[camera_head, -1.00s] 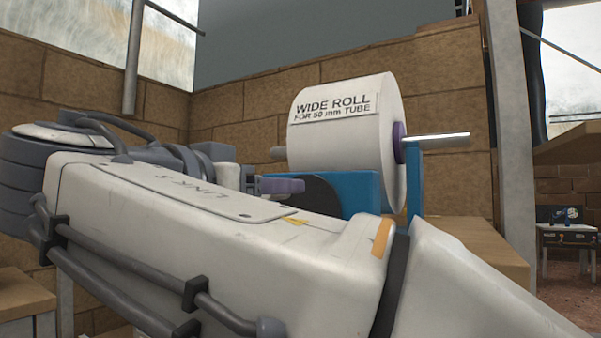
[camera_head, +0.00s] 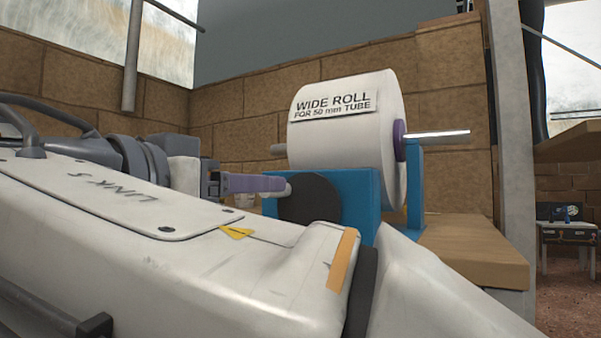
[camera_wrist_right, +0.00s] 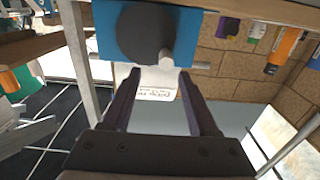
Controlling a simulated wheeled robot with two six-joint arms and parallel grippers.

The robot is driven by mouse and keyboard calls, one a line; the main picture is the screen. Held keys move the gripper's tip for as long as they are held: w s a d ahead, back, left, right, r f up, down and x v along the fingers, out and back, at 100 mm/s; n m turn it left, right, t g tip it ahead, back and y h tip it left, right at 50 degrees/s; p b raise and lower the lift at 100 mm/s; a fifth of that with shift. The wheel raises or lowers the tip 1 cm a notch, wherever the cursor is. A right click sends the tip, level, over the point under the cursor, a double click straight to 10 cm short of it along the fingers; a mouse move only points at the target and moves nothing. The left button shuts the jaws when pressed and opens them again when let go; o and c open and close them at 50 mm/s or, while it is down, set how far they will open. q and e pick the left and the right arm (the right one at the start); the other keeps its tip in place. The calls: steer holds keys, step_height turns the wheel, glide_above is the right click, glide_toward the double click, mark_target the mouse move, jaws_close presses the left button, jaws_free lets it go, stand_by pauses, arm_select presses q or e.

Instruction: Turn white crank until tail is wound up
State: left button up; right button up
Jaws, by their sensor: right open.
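The wide white paper roll (camera_head: 345,140) sits on a rod in a blue stand (camera_head: 360,185), its label facing me. The crank is a dark disc (camera_head: 312,200) on the stand's left side with a short white handle (camera_head: 277,190). In the right wrist view the handle (camera_wrist_right: 167,56) sticks out of the disc (camera_wrist_right: 145,33). My right gripper (camera_head: 284,186) is level with the handle; its fingers (camera_wrist_right: 160,74) are open and spread, the handle tip at or just beyond the fingertips. Contact cannot be told. No loose paper tail shows. My left gripper is out of view.
The stand is on a wooden bench (camera_head: 475,260) by a brick wall (camera_head: 440,80). A metal rod end (camera_head: 440,135) juts right from the roll. The wrist view shows small coloured items, including an orange one (camera_wrist_right: 284,45). My arm hides much of the bench.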

mark_target(293, 203)
steer(key=shift+w+d+f+b, duration=0.15)
steer(key=shift+w+d+b, duration=0.1)
steer(key=shift+w, duration=0.45)
steer(key=shift+w+d+f+b, duration=0.1)
steer(key=shift+w+d+b, duration=0.15)
steer(key=shift+w, duration=0.5)
steer(key=shift+w+d+f+b, duration=0.15)
steer(key=shift+w+d, duration=0.1)
steer(key=shift+w, duration=0.45)
steer(key=shift+c, duration=0.3)
steer(key=c, duration=0.8)
steer(key=shift+o, duration=0.4)
